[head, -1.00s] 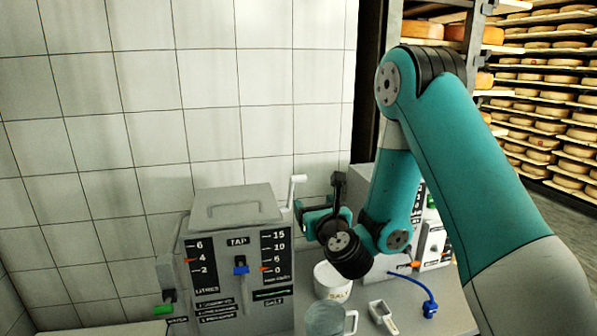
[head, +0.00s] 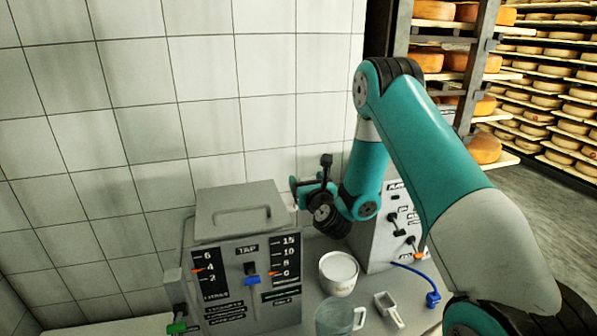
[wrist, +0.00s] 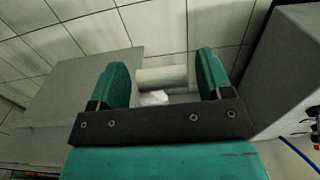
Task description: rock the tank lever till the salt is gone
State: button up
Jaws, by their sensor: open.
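The grey tank (head: 222,290) stands against the tiled wall, with a lidded top. Its right gauge (head: 285,258), marked 15 down to 0, has an orange pointer by the 0. Its left gauge (head: 207,271) has a pointer by the 4. The white tank lever (wrist: 162,78) shows between my fingers in the wrist view; in the head view my gripper mostly hides it. My gripper (wrist: 160,84) is open, with a teal finger on either side of the lever and gaps beside it. In the head view my gripper (head: 300,187) is at the tank's upper right corner.
A white bucket (head: 338,285) of white stuff, a clear jug (head: 333,318) and a scoop (head: 388,308) stand right of the tank. A grey box with switches (head: 375,228) and a blue hose (head: 433,298) are further right. Cheese shelves (head: 500,75) stand behind.

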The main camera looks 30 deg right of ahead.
jog(key=shift+w+d, duration=0.2)
jog(key=shift+w, duration=0.05)
jog(key=c, duration=1.2)
